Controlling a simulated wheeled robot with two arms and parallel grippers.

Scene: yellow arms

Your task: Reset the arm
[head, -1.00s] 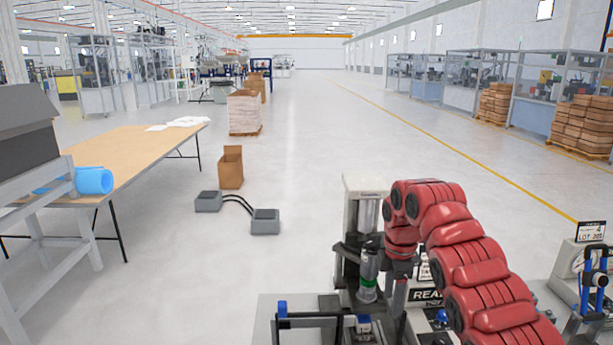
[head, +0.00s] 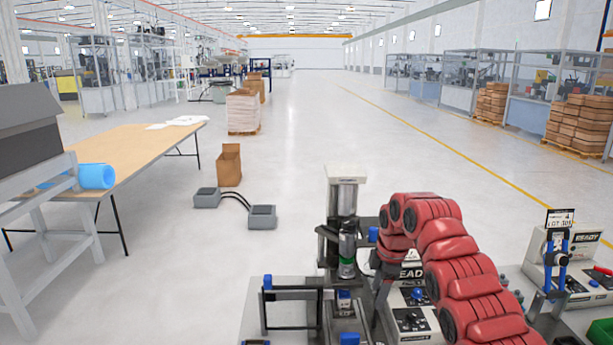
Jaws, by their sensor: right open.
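My right arm (head: 460,265) is red and segmented. It comes in from the lower right and bends down at the wrist. Its gripper (head: 383,290) points down, dark and partly hidden behind the arm; it is open, with nothing seen held. My left arm and gripper are not in view.
The workbench holds a black frame (head: 291,307), a control box (head: 411,318), a blue-handled clamp (head: 558,262) and a green bin (head: 601,332). A wooden table (head: 140,146) stands left, a cardboard box (head: 229,165) and grey pedal unit (head: 262,216) on the floor. The central aisle is clear.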

